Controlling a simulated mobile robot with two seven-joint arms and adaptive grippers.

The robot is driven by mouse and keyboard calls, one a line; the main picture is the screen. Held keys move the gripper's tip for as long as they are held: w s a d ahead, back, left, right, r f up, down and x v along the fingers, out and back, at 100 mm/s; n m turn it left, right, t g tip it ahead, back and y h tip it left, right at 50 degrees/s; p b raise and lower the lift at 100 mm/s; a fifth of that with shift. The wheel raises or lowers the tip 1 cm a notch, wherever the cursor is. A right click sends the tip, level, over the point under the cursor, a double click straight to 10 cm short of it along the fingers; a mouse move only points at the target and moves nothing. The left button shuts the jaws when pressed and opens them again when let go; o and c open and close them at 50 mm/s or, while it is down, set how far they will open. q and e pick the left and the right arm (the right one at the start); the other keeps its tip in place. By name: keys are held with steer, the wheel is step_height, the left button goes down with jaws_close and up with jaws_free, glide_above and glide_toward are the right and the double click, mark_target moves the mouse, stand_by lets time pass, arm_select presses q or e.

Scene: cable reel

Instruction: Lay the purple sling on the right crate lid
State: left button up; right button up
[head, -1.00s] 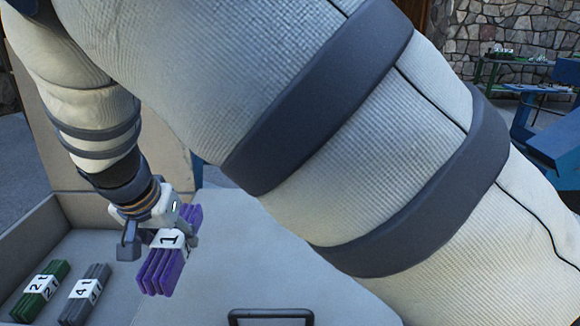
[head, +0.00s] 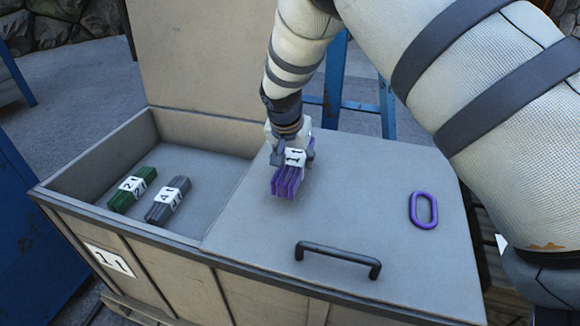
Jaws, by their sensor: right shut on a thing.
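The purple sling (head: 287,181) is a folded, strapped bundle with a white band marked 1 t. My right gripper (head: 290,156) comes down from above and is shut on it, near the back left part of the right crate lid (head: 265,240). The sling is over the lid; I cannot tell whether its underside touches it. The lid is a flat grey panel, closed, with a dark bar handle (head: 338,252) at its front. My left gripper is not in view.
The crate's open left compartment (head: 95,178) holds a green bundle (head: 131,189) and a grey bundle (head: 167,200). A purple oblong ring (head: 423,210) lies on the lid's right part. The lid's middle is clear. A blue frame (head: 336,85) stands behind.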

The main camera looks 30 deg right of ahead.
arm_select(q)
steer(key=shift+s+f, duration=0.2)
arm_select(e)
steer(key=shift+f, duration=1.5)
steer(key=shift+f, duration=0.1)
steer(key=shift+f, duration=0.15)
steer(key=o, duration=1.4)
steer(key=p+v, duration=0.1)
steer(key=v, duration=1)
steer(key=shift+r+p, duration=0.3)
steer(key=shift+r, duration=0.05)
steer(key=shift+s+a+r, duration=0.15)
steer(key=shift+r, duration=0.2)
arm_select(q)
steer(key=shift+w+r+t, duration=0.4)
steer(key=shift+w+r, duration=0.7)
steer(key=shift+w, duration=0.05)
